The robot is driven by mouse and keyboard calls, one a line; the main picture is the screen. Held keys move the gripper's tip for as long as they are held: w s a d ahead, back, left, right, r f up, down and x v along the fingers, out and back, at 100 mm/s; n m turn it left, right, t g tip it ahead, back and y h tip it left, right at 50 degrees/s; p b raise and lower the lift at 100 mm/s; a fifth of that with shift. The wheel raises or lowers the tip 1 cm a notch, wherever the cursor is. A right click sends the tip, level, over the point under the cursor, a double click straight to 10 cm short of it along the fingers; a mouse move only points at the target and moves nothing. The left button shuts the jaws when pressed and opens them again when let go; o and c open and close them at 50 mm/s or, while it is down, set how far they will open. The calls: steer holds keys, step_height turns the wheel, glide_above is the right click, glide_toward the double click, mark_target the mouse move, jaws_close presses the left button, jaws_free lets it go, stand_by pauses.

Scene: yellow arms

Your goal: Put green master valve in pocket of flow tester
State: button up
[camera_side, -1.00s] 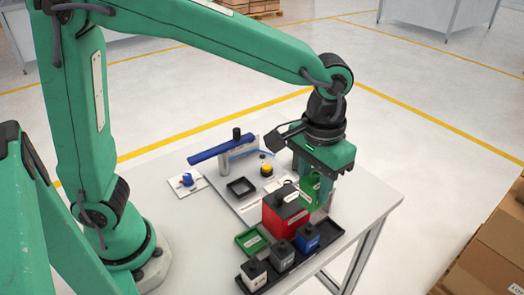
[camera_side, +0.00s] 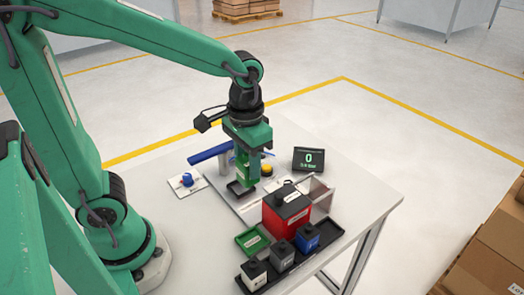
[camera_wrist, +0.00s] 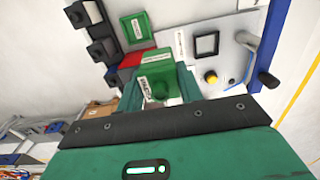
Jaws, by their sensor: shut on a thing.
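The green master valve, a green block with a white label, is between the fingers of my gripper (camera_side: 246,178). It shows in the side view (camera_side: 250,171) and in the wrist view (camera_wrist: 160,72), upright as far as I can tell. My gripper is shut on it. The flow tester is a pale plate (camera_side: 262,202) with a black square-rimmed pocket (camera_side: 238,190). In the side view the valve hangs over or just behind the pocket and partly hides it. The wrist view shows the pocket (camera_wrist: 207,44) beside the valve, empty. Any remaining height gap is unclear.
A blue lever (camera_side: 208,152), yellow button (camera_side: 267,170) and display reading 0 (camera_side: 308,159) are nearby. A green labelled tray (camera_side: 252,240) and a black rack (camera_side: 328,232) with several small blocks lie at the front.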

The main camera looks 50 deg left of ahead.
steer(key=shift+f, duration=1.35)
steer(key=w+a+f, duration=0.4)
steer(key=a+f, duration=0.3)
steer(key=a, duration=0.3)
steer(key=shift+w+a, duration=0.25)
steer(key=shift+a, duration=0.15)
steer(key=shift+f, duration=2)
steer(key=shift+f, duration=0.1)
steer(key=o, duration=1)
